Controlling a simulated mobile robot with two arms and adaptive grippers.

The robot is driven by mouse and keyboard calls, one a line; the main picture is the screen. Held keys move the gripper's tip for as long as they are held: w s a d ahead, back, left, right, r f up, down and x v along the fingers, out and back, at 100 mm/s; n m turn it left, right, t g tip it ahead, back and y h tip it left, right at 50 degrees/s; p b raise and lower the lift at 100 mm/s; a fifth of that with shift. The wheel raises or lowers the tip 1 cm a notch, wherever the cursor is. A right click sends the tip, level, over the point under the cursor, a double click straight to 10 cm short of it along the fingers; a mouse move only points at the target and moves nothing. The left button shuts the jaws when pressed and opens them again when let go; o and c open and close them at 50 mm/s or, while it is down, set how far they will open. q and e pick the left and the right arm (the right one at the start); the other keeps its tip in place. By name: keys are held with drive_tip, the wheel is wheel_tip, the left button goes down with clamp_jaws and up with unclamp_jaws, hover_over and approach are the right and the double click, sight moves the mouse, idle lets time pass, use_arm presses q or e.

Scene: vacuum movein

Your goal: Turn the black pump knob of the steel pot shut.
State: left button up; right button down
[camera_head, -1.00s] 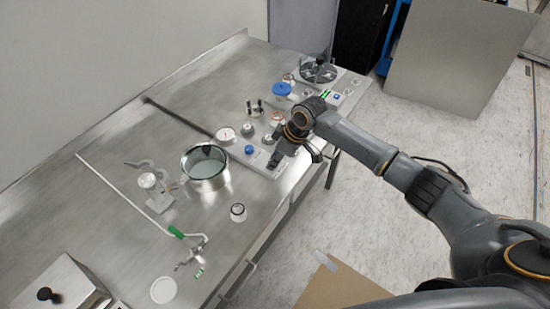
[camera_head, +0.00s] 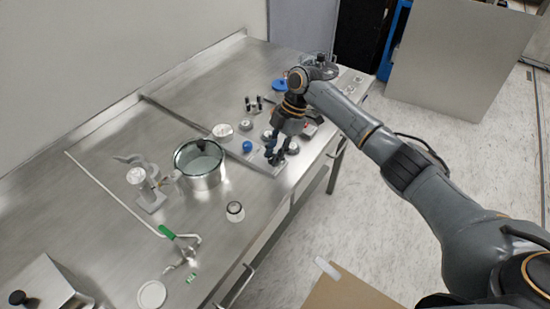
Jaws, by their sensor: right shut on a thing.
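The steel pot (camera_head: 203,180) with a glass lid stands on the bench, left of a low steel panel (camera_head: 232,144) that carries gauges and knobs. My right gripper (camera_head: 275,158) reaches down to the front part of this panel and is shut on a small dark thing there, which looks like the black pump knob. Its fingers hide most of the knob, so I cannot tell how it is turned. My left gripper is not in view.
A blue knob (camera_head: 247,146) and a white gauge (camera_head: 222,131) sit on the panel beside the gripper. A small glass jar (camera_head: 235,211) stands in front of the pot. A green-handled valve (camera_head: 168,232) with a long tube lies left. The bench's middle back is clear.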

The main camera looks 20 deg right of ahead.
drive_tip(key=shift+n+g+b, duration=0.4)
drive_tip(key=shift+n+b, duration=0.35)
drive_tip(key=shift+n, duration=0.35)
drive_tip(key=shift+h, duration=0.3)
drive_tip(key=c, duration=1.1)
unclamp_jaws()
drive_tip(key=shift+o, duration=0.2)
drive_tip(key=shift+w, duration=0.1)
drive_tip(key=v, duration=1.2)
drive_tip(key=shift+f, duration=0.15)
